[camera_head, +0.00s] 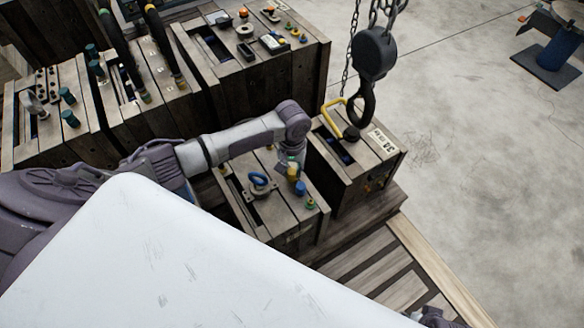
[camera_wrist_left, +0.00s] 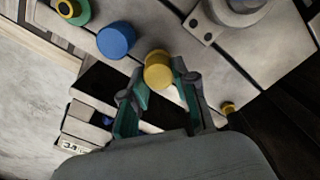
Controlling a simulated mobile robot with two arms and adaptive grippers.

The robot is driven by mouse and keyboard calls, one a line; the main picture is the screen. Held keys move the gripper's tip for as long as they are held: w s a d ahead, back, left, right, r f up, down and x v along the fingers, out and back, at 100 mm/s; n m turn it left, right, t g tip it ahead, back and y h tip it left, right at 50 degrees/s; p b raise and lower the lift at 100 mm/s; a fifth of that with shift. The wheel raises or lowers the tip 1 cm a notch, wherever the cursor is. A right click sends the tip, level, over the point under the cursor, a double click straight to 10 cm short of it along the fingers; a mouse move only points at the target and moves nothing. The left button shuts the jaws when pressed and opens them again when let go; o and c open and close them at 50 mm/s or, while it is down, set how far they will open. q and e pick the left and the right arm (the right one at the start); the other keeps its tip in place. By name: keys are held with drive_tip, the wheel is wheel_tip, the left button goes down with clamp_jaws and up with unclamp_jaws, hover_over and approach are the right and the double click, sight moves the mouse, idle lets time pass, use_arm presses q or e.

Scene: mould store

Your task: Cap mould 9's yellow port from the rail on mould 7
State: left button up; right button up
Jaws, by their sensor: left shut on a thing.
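My left gripper (camera_head: 291,163) is over the right side of a wooden mould crate (camera_head: 246,206), shut on a yellow cap (camera_head: 292,171). In the left wrist view the yellow cap (camera_wrist_left: 158,71) sits between the teal-padded fingertips (camera_wrist_left: 160,82). Whether it touches the crate top is unclear. A blue cap (camera_wrist_left: 116,40) stands beside it on the crate top. A green port with a yellow ring (camera_wrist_left: 72,10) is beyond the blue cap. A small yellow fitting (camera_wrist_left: 228,107) is on the other side. No 7 or 9 label is readable. My right gripper is not clearly visible.
A dark crane hook (camera_head: 368,100) hangs on chains above a neighbouring crate (camera_head: 362,165) with a yellow handle (camera_head: 333,115). Larger crates (camera_head: 250,75) with caps and fittings stand behind and left. A blue ring (camera_head: 258,179) stands on the near crate.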

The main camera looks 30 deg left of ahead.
use_arm(q)
drive_tip(key=shift+f, duration=0.15)
use_arm(e)
drive_tip(key=shift+r, duration=0.1)
use_arm(q)
drive_tip(key=shift+f, duration=0.2)
use_arm(e)
drive_tip(key=shift+s+d+f, duration=0.1)
drive_tip(key=shift+s+f, duration=0.05)
drive_tip(key=shift+f, duration=0.3)
use_arm(q)
drive_tip(key=o, duration=0.8)
drive_tip(key=shift+o, duration=0.2)
use_arm(e)
drive_tip(key=shift+w+r, duration=0.15)
drive_tip(key=shift+w, duration=0.1)
use_arm(q)
wheel_tip(320, 180, up, 12)
use_arm(e)
drive_tip(key=shift+s, duration=0.15)
use_arm(q)
drive_tip(key=shift+s, duration=0.1)
use_arm(e)
drive_tip(key=shift+s, duration=0.1)
